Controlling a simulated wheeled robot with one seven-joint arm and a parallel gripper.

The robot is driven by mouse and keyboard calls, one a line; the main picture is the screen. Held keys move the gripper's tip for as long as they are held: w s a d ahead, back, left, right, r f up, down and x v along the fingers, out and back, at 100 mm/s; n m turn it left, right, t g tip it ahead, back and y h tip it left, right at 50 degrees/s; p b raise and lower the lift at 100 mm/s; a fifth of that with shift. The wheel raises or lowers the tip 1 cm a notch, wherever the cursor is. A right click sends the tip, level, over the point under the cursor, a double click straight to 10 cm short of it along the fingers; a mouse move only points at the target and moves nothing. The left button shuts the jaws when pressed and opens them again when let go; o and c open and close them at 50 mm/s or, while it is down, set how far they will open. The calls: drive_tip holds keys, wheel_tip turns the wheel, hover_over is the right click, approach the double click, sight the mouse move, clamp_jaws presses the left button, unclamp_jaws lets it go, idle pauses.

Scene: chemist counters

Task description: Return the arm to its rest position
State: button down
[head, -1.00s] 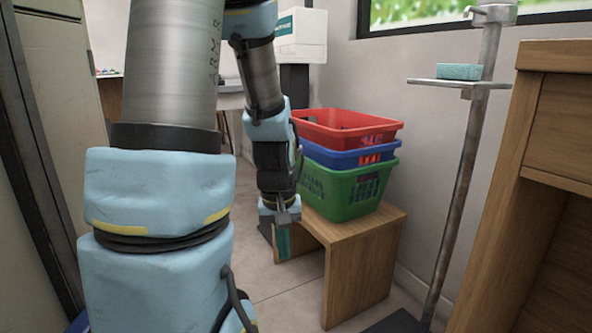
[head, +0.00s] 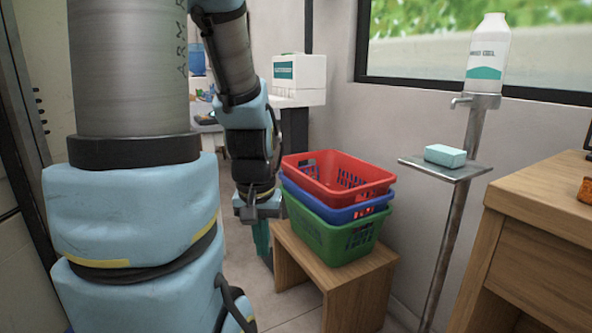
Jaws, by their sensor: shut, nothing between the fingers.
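My arm rises on the left of the head view and bends down at the centre. My gripper (head: 262,236) hangs at its end, pointing down, just left of the basket stack. It is shut, with nothing seen held in it. The fingers are small in the picture and partly hard to make out against the floor and the wooden stool.
Red (head: 340,177), blue (head: 345,213) and green (head: 350,240) baskets are stacked on a wooden stool (head: 350,285). A metal stand (head: 445,240) holds a bottle (head: 487,55) and a pale green block (head: 445,155). A wooden counter (head: 535,235) stands at right.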

wheel_tip(320, 180, up, 20)
drive_tip(key=p, duration=1.7)
drive_tip(key=shift+p, duration=0.4)
